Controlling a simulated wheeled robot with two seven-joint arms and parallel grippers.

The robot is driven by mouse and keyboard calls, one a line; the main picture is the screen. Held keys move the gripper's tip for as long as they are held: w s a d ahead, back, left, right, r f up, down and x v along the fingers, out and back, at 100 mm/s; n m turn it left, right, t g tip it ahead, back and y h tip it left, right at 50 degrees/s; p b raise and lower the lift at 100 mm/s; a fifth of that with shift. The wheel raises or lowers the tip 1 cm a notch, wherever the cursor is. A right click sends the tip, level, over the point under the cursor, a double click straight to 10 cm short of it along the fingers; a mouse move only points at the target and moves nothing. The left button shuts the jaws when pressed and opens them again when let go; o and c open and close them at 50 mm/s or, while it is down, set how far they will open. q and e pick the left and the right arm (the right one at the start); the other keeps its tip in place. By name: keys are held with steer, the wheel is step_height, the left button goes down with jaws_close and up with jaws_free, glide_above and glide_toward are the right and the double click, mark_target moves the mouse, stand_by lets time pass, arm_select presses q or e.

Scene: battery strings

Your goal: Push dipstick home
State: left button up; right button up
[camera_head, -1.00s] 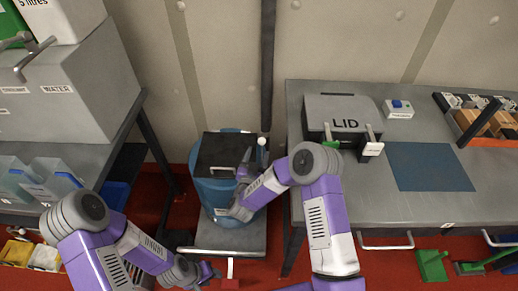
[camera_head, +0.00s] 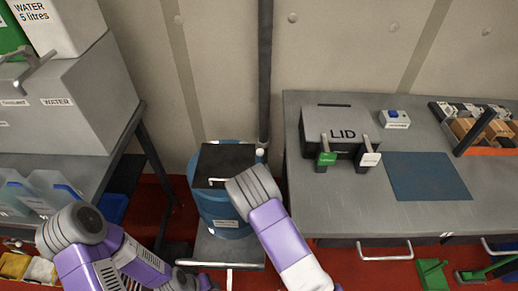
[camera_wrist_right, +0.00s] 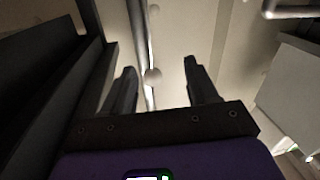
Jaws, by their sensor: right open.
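The dipstick's pale round knob (camera_head: 260,152) shows at the back right edge of the blue drum (camera_head: 226,232), next to its dark top plate (camera_head: 226,160). I cannot tell how deep the dipstick sits. My left gripper (camera_head: 205,284) is low at the bottom edge, away from the drum, its jaws unclear.
The drum stands on a grey platform (camera_head: 228,252). A dark vertical pipe (camera_head: 265,70) runs up the wall behind it. A grey bench (camera_head: 345,205) on the right holds a box marked LID (camera_head: 340,122) and a blue mat (camera_head: 428,177).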

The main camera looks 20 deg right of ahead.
mark_target(260, 152)
steer(key=w+d+r+n+b, duration=0.1)
steer(key=w+d+r, duration=0.1)
steer(key=w, duration=0.6)
steer(key=shift+w+d+r, duration=0.15)
steer(key=shift+w+r, duration=0.1)
steer(key=shift+r, duration=0.55)
jaws_close()
